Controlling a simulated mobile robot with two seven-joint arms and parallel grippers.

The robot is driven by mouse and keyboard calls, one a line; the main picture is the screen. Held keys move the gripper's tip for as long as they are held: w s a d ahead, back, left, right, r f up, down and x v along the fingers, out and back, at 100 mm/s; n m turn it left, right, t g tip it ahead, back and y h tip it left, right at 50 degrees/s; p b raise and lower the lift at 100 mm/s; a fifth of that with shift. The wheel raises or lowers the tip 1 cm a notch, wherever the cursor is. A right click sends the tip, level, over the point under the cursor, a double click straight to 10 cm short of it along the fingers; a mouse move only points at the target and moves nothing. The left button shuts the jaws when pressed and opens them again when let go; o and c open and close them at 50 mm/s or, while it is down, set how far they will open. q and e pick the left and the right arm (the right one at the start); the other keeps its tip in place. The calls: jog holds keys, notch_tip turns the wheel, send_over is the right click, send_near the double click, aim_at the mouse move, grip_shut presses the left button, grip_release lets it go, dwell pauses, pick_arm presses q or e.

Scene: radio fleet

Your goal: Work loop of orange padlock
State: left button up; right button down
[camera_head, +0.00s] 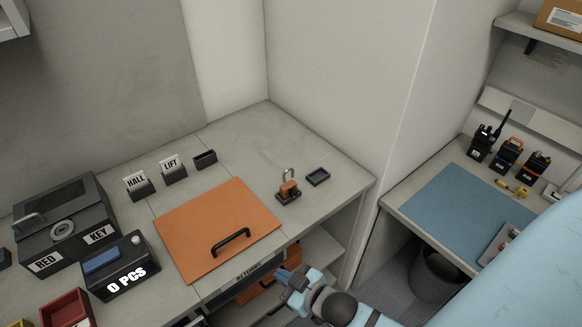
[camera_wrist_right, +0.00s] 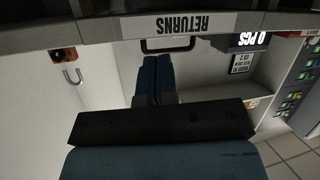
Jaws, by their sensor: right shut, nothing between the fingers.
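The orange padlock (camera_head: 289,189) stands on a small black base near the right end of the grey counter, its metal loop pointing up. In the right wrist view the padlock (camera_wrist_right: 63,55) appears upside down at the left, with its loop (camera_wrist_right: 73,78) visible. Whether the loop is locked cannot be told. My right gripper (camera_head: 284,276) is in front of the counter's front edge, below and apart from the padlock. Its blue fingers (camera_wrist_right: 154,78) are shut together with nothing between them. My left gripper is not in view.
An orange panel with a black handle (camera_head: 217,231) lies left of the padlock. A small black tray (camera_head: 318,177) sits right of it. The RETURNS drawer front (camera_head: 245,281) is beside my right gripper. Radios (camera_head: 508,152) and a blue mat (camera_head: 460,215) occupy the right desk.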

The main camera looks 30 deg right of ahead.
jog(key=w+a+r+n+g+y+b, duration=0.1)
jog(key=w+a+r+n+g+y, duration=0.2)
jog(key=r+n+y, duration=0.35)
jog(key=w+a+r+n+g+y+b, duration=0.15)
jog(key=r+n+y, duration=0.25)
jog(key=r+n, duration=0.5)
jog(key=w+a+r+n+g+y, duration=0.35)
jog(key=r+n+y, duration=0.2)
jog(key=n, duration=0.35)
jog(key=w+d+r+n+g+h+b, duration=0.1)
jog(key=w+d+n+h, duration=0.2)
jog(key=d+h, duration=0.7)
jog(key=w+d+r+n+g+h+b, duration=0.2)
jog(key=w+d+n+h, duration=0.1)
jog(key=d+h, duration=0.7)
jog(key=d+n, duration=0.1)
jog(key=d, duration=0.3)
jog(key=shift+w+d+r, duration=0.15)
jog(key=shift+r, duration=0.05)
